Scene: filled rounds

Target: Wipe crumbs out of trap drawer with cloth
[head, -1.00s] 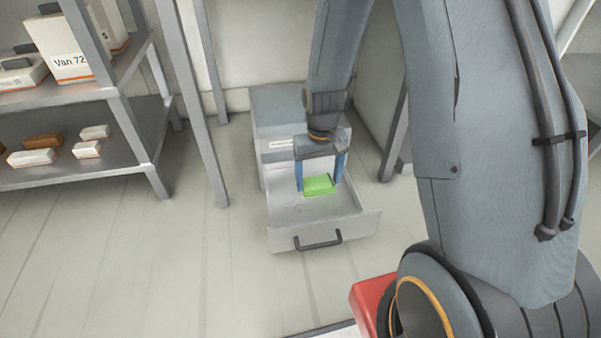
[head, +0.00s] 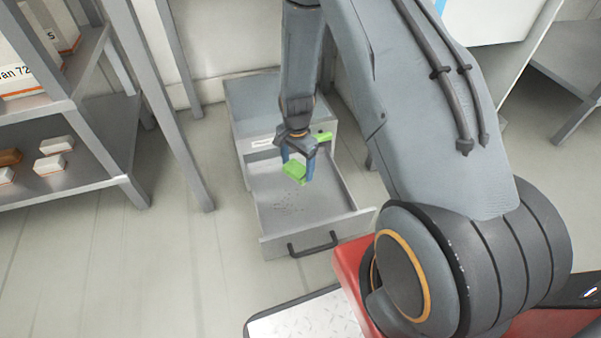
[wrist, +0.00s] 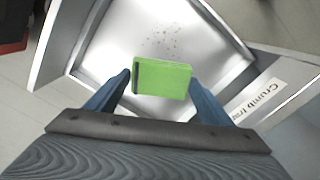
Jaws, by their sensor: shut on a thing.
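My gripper (head: 298,165) is shut on a green cloth (head: 294,171), a folded block, over the rear part of the open drawer (head: 330,212). The wrist view shows the cloth (wrist: 163,80) between both fingers (wrist: 160,82). I cannot tell whether it touches the drawer floor. Dark crumbs (head: 289,205) lie scattered on the drawer floor, clear of the cloth toward the front; they also show in the wrist view (wrist: 165,37). A label starting "Crumb tra" (wrist: 264,99) is on the cabinet front. A small green patch (head: 323,137) shows beyond the gripper; what it is is unclear.
The drawer's walls surround the gripper, with a dark handle (head: 313,246) in front. The grey cabinet (head: 262,100) stands behind. A metal shelf (head: 85,175) with boxes is at the left, beside an upright post (head: 186,110). The floor left of the drawer is clear.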

